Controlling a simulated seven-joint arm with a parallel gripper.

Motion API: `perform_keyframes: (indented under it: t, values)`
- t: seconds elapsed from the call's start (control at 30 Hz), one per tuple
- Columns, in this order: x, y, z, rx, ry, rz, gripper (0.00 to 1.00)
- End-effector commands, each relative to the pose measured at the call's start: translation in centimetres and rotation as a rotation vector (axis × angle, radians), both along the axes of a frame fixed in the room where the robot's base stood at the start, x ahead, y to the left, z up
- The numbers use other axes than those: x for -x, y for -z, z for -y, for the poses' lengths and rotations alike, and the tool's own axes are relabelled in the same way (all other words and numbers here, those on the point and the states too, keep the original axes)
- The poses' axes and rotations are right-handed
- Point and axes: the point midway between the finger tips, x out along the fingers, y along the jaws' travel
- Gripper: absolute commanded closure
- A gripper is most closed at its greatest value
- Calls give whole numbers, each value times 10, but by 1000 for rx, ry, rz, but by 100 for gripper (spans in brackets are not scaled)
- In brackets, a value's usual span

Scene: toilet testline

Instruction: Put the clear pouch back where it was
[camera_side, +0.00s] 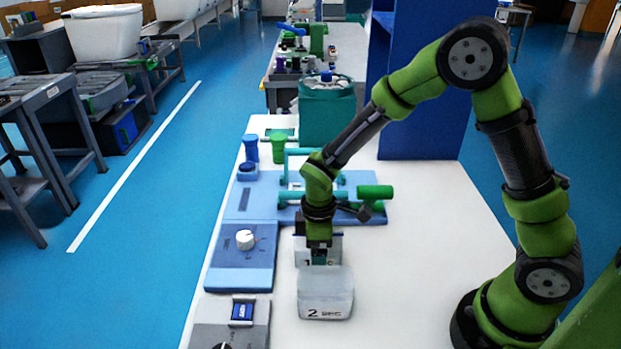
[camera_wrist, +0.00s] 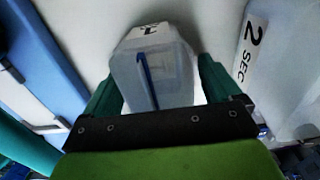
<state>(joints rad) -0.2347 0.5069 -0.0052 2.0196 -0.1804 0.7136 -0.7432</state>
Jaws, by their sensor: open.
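A translucent container marked 1 (camera_side: 335,246) stands on the white table, and it also shows in the wrist view (camera_wrist: 128,67). My gripper (camera_side: 318,258) points down at this container. In the wrist view my gripper's two teal fingers (camera_wrist: 160,88) are spread, one on each side of the container's picture. A clear, whitish thing with a blue strip (camera_wrist: 146,82) shows inside the container; it may be the clear pouch, but I cannot tell for sure. Nothing is clearly gripped.
A second translucent container marked 2 (camera_side: 326,300) stands just in front, and in the wrist view (camera_wrist: 280,60) it is at right. Blue panels with a white knob (camera_side: 245,239) line the left edge. A green cylinder (camera_side: 375,192) lies behind. The table's right side is clear.

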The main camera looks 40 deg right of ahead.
Motion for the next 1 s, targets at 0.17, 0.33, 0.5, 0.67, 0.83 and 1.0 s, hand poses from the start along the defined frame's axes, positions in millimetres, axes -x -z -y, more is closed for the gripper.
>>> perform_keyframes:
  t: [0.17,0.33,0.5,0.67,0.83,1.0]
  values:
    - [0,-3,0,0,0,1,9]
    - [-1,-26,0,-2,0,6,9]
    - [-1,-64,0,-2,0,8,9]
    - [-1,-96,0,-1,0,6,9]
    - [-1,-117,0,-1,0,2,9]
    - [5,-134,4,-16,51,28,9]
